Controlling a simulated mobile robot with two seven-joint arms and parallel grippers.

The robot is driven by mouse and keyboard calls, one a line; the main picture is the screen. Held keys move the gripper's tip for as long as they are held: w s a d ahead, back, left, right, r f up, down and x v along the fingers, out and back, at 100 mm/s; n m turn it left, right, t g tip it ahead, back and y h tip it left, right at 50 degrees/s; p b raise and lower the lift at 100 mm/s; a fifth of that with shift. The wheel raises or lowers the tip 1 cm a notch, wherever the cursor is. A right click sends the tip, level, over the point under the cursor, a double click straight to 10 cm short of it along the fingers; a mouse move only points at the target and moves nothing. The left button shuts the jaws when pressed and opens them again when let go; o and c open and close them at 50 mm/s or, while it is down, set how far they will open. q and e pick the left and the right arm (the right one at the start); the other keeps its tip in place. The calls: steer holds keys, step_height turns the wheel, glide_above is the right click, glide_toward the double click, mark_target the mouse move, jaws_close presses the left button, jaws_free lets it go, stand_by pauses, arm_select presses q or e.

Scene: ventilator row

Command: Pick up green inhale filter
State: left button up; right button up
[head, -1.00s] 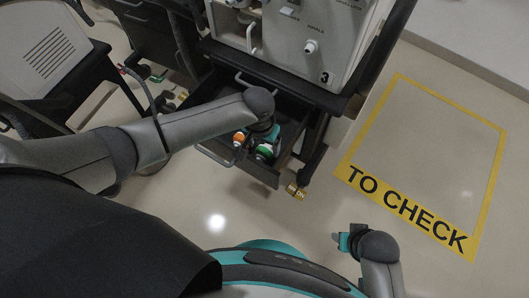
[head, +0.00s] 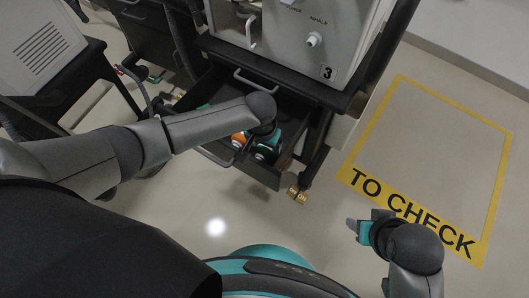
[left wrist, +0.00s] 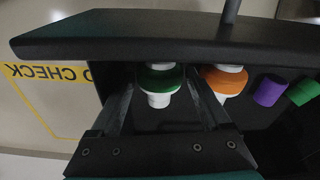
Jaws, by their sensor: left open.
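The green filter (left wrist: 160,78), a green disc with white ports, sits in the open drawer. In the left wrist view it shows between my left gripper's two fingers (left wrist: 160,100), with a gap on each side. I cannot tell whether it lies between the fingertips or just beyond them. In the head view my left gripper (head: 268,142) reaches down into the drawer over the green filter (head: 262,154) and partly hides it. The left gripper is open and empty. My right gripper (head: 356,226) hangs over the floor at the lower right; its jaw opening is unclear.
An orange filter (left wrist: 224,82) is close beside the green one. A purple piece (left wrist: 269,91) and another green piece (left wrist: 303,92) lie farther right. The drawer front (head: 240,169) stands out below ventilator 3 (head: 320,45). A yellow "TO CHECK" floor area (head: 430,150) is clear.

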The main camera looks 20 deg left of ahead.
arm_select(q)
jaws_close()
stand_by(0.6)
